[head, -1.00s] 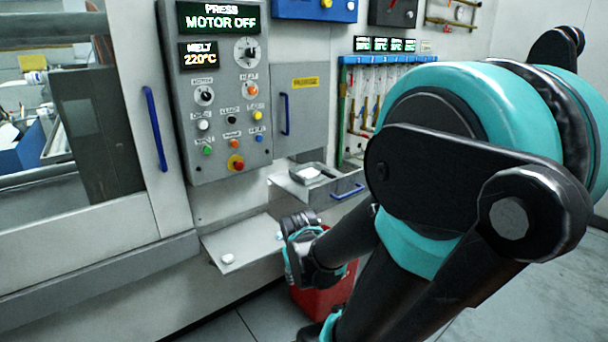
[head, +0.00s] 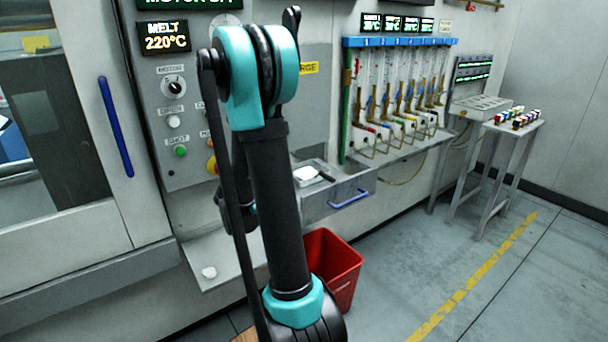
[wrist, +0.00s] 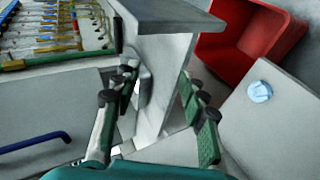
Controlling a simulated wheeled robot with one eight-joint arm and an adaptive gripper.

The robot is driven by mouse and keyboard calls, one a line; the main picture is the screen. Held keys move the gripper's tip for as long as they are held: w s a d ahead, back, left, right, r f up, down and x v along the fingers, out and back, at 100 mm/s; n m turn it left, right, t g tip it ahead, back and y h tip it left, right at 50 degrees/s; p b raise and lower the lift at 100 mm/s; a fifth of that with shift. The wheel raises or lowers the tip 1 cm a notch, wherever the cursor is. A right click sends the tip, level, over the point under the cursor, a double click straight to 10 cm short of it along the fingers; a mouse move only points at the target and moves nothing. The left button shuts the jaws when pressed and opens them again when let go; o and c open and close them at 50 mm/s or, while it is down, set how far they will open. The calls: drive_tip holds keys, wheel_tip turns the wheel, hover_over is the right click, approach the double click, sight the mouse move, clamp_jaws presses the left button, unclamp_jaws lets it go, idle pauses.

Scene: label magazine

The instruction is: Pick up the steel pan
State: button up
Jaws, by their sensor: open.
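The steel pan (head: 312,179) appears as a small shallow grey dish with a white lump in it and a dark handle. It sits in the open drawer (head: 338,197) under the cabinet in the head view. My gripper (wrist: 157,82) is open in the wrist view, its green-padded fingers apart with nothing clearly held between them. A grey box-like edge lies beyond the fingertips; I cannot make out the pan there. In the head view my arm covers most of the gripper, left of the drawer.
A red bin (head: 334,266) stands on the floor below the drawer. A shelf (head: 222,252) with a white puck (head: 209,272) juts out at the left. Flow tubes (head: 400,90) hang right of the drawer. A small table (head: 512,128) stands at the right; the floor before it is clear.

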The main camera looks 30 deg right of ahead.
drive_tip(key=w+d+r+h, duration=0.2)
drive_tip(key=w+d+h, duration=0.2)
drive_tip(key=w, duration=0.1)
approach(321, 175)
drive_tip(key=shift+n, duration=0.4)
drive_tip(key=x, duration=0.9)
drive_tip(key=shift+w, duration=0.1)
drive_tip(key=shift+a, duration=0.1)
clamp_jaws()
